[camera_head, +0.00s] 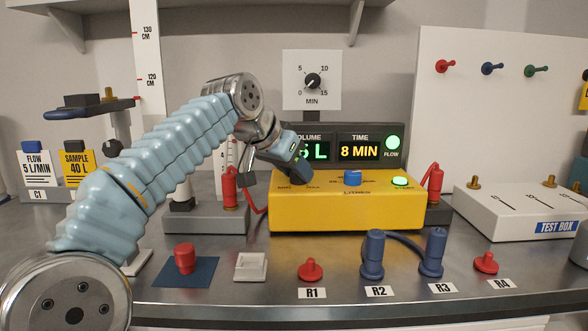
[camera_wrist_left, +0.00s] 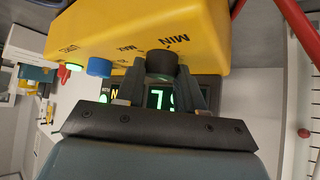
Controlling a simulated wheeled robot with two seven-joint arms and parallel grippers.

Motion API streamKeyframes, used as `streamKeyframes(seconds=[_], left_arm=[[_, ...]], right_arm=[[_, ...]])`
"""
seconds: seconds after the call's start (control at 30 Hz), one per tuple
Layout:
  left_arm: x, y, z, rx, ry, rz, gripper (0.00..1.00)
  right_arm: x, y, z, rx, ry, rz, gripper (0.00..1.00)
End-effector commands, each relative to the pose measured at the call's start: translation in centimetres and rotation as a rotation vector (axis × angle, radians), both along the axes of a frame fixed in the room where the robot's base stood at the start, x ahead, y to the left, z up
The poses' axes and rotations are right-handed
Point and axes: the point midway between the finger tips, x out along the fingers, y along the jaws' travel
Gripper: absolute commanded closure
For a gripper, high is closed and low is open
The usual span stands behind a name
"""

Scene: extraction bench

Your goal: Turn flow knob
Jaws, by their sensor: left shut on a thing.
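The yellow pump box (camera_head: 345,213) stands on the bench in the head view. My left gripper (camera_head: 302,174) reaches the left part of the box top. In the wrist view its two fingers (camera_wrist_left: 160,80) sit on either side of the knob, shut on it. My right gripper is not in view.
A blue knob (camera_head: 353,177) and a lit green START button (camera_head: 400,181) are on the same box. Behind stands a display (camera_head: 358,148) reading 8 MIN, with a green FLOW lamp (camera_head: 393,142). Red and blue fittings line the bench front. A white test box (camera_head: 520,212) stands right.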

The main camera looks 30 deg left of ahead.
Motion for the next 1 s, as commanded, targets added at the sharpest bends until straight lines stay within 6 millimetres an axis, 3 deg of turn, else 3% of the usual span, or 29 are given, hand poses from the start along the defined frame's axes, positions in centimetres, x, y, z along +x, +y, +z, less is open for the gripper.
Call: streamKeyframes(seconds=[0.5,1.0], left_arm=[[0.04,-0.53,0.08,0.001,-0.002,0.379,0.93],[0.06,-0.56,0.05,-0.001,0.000,0.491,0.93]], right_arm=[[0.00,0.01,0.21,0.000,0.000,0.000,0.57],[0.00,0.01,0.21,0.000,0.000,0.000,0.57]])
